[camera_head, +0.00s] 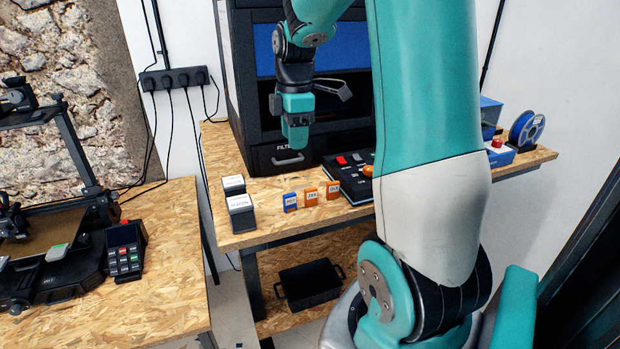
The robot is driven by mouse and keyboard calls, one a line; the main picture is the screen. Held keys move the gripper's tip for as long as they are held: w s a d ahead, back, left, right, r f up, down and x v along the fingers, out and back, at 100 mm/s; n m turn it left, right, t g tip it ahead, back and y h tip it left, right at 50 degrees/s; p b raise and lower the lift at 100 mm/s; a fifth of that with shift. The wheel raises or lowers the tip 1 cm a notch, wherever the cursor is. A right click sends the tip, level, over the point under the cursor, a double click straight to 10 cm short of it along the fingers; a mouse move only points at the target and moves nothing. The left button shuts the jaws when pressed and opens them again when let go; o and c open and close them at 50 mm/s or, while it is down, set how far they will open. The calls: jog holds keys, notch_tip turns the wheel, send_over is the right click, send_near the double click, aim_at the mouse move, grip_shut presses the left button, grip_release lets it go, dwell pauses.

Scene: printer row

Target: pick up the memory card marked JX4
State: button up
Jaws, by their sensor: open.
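Three small upright cards stand in a row near the front edge of the wooden table. The left one is a blue card (290,202), and to its right are a middle orange card (311,196) and a right orange card (333,190). The middle card's small label seems to read JX4; the other labels are too small to read surely. My gripper (296,148) is open and points down, above and behind the cards in the picture, in front of the printer. It touches none of them, and its fingers are seen nearly edge-on.
A black printer (290,160) stands behind the cards. Two label stands (240,204) are at left, a black control box (350,178) at right. A blue spool (526,130) is far right. A black crate (310,283) sits on the lower shelf. My arm hides the table's middle right.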

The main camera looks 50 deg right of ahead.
jog(key=s+d, duration=0.1)
jog(key=d, duration=0.3)
jog(key=p, duration=0.4)
send_over(311, 188)
jog(key=shift+n, duration=0.3)
notch_tip(311, 188, down, 11)
jog(key=shift+s+a+r, duration=0.1)
jog(key=shift+a, duration=0.05)
jog(key=shift+f+p, duration=1.1)
jog(key=shift+f, duration=1.9)
grip_shut()
